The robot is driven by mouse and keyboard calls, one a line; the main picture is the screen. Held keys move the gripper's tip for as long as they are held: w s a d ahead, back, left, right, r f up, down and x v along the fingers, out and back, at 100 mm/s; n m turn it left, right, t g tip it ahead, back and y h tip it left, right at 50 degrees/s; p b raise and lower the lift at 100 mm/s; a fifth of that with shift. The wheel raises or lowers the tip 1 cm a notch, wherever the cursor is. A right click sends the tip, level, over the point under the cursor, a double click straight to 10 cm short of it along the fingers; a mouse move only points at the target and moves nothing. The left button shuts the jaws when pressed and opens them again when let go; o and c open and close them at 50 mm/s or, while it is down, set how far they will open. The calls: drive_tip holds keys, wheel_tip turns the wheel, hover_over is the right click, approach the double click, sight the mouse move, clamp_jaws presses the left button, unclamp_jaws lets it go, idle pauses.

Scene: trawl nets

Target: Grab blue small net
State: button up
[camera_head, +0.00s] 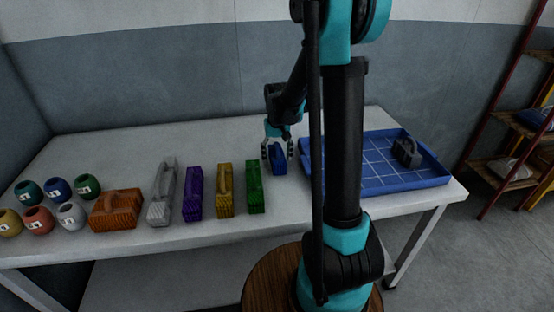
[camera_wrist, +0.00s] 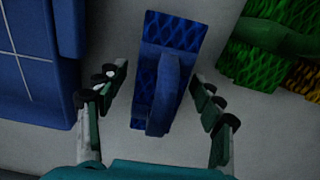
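The blue small net (camera_head: 278,160) stands on the table between the green net and the blue tray. In the wrist view the blue small net (camera_wrist: 161,80) shows a patterned body with a raised handle along it. My gripper (camera_head: 277,149) is right over it. In the wrist view my gripper (camera_wrist: 159,88) is open, with one finger on each side of the net. Gaps of bare table show between both fingers and the net. How far the fingertips are above the table is hard to tell.
A green net (camera_head: 254,189), yellow net (camera_head: 225,192), purple net (camera_head: 193,195), grey net (camera_head: 161,194) and orange net (camera_head: 116,208) stand to the left. Several small round pots (camera_head: 71,215) are at far left. The blue tray (camera_head: 428,180) at right holds a dark grey net (camera_head: 407,153).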

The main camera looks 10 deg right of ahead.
drive_tip(key=c, duration=1.2)
drive_tip(key=shift+r, duration=0.15)
